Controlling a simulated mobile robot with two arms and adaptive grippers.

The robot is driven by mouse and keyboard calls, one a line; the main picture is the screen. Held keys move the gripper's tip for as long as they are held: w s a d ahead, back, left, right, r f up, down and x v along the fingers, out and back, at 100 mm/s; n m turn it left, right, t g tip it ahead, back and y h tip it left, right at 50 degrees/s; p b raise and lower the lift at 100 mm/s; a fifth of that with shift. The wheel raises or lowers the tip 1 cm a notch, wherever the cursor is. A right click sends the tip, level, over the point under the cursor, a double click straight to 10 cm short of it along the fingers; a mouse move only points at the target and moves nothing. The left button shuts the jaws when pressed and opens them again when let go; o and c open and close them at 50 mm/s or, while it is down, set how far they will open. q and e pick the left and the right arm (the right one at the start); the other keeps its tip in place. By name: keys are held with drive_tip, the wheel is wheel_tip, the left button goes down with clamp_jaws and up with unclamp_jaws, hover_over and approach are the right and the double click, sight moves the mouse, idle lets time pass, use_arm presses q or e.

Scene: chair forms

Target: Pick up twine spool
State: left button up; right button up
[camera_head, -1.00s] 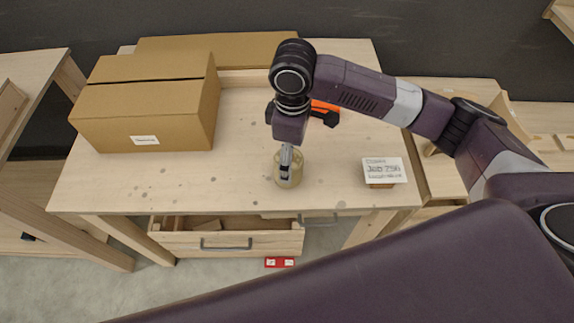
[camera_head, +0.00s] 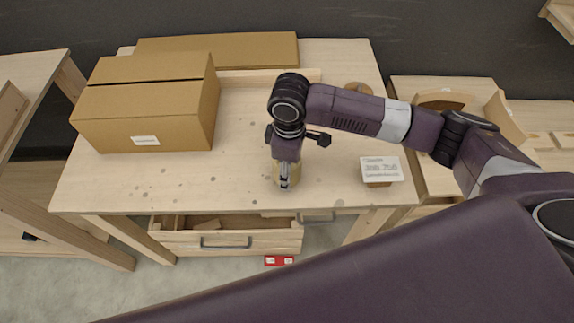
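The twine spool (camera_head: 294,178), a tan cylinder, stands near the front edge of the wooden table (camera_head: 120,190), right of its middle. My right arm reaches in from the right, and its gripper (camera_head: 284,183) points down at the spool. The gripper overlaps the spool and hides much of it. I cannot tell whether the fingers touch the spool or have closed on it. My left gripper is not in view.
A large cardboard box (camera_head: 145,115) stands at the table's left, with a flatter box (camera_head: 225,50) behind. A label card on a small block (camera_head: 381,170) is at the right front. An open drawer (camera_head: 225,240) juts out below. The table between box and spool is clear.

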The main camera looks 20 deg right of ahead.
drive_tip(key=c, duration=0.6)
drive_tip(key=shift+o, duration=0.2)
drive_tip(key=shift+r, duration=0.15)
wheel_tip(320, 180, up, 20)
